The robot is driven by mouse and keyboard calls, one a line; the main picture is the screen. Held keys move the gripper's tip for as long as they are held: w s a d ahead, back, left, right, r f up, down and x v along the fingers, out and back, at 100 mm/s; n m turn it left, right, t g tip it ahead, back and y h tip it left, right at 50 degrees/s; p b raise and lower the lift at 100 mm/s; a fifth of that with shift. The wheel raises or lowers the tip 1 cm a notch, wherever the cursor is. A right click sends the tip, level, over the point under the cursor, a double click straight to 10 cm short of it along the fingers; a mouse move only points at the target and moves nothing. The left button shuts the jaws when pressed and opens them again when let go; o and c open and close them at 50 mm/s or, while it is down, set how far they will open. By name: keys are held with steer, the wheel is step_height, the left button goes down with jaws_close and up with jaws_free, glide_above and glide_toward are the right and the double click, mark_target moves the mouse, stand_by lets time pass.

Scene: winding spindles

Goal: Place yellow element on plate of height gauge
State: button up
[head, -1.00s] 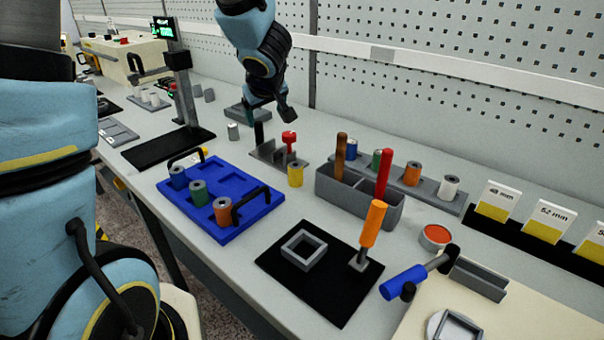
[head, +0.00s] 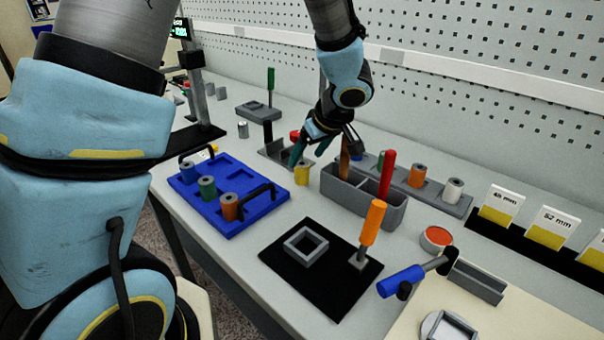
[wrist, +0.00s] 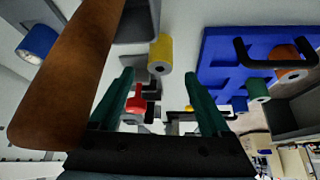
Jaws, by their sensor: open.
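The yellow element (head: 302,174), a small cylinder with a hole in its end, stands on the table between the blue tray and the grey tool box. It also shows in the wrist view (wrist: 160,55), beyond and between the fingertips. My gripper (head: 310,152) is open and empty, close above and behind the yellow element, apparently not touching it. Its teal fingers (wrist: 158,78) are spread in the wrist view. The height gauge (head: 196,85), a grey column with a green display and dark base plate (head: 190,143), stands at the back left, partly hidden by my arm.
A brown handle (wrist: 70,75) rises from the grey tool box (head: 365,205) close beside my gripper. A grey holder with a red item (head: 295,135) is just behind. The blue tray (head: 228,172) holds blue, green and orange cylinders and has raised black handles.

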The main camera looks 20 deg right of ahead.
mark_target(302, 164)
steer(key=x, duration=0.5)
steer(key=shift+c, duration=0.4)
jaws_close()
